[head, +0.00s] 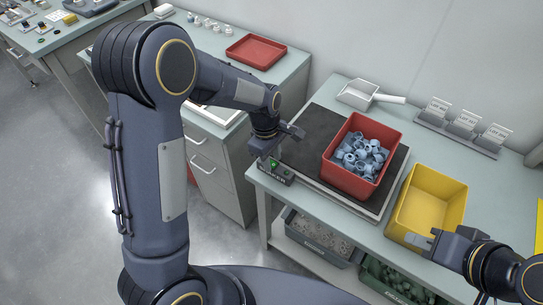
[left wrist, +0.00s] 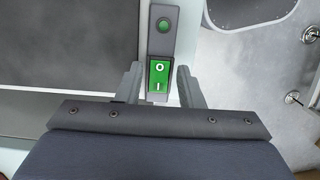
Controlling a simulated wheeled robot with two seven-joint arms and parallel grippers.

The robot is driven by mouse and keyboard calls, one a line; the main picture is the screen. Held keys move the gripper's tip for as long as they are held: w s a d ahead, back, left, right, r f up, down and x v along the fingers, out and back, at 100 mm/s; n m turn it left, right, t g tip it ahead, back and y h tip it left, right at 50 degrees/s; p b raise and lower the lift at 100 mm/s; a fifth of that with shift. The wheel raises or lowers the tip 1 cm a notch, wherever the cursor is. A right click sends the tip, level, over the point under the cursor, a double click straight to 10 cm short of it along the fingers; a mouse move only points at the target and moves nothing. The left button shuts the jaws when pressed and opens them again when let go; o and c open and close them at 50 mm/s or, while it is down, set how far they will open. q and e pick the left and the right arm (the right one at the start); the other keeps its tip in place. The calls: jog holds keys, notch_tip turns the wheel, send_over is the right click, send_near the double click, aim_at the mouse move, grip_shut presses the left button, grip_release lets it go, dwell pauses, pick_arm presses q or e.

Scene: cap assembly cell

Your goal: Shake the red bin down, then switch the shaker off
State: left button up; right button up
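The red bin (head: 361,156) stands upright on the dark plate of the shaker (head: 318,128), with a heap of blue-grey caps (head: 362,158) inside. The shaker's switch box (head: 278,172) sits at its front left corner with a green light. My left gripper (head: 278,140) is open and empty above the switch box. My right gripper (head: 428,241) is by the yellow bin's near edge; its finger gap is unclear.
The yellow bin (head: 428,205) is empty, right of the shaker. A scoop (head: 368,95) and a rack of labelled cards (head: 462,125) stand behind. A red tray (head: 256,51) lies on the left bench. Bins of parts (head: 318,240) sit under the table.

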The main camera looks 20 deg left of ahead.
pick_arm(q)
jog(key=shift+o, duration=0.5)
jog(key=shift+w+r, duration=0.1)
jog(key=shift+r, duration=0.3)
notch_tip(320, 180, up, 7)
jog(key=a, duration=0.1)
jog(key=shift+w, duration=0.1)
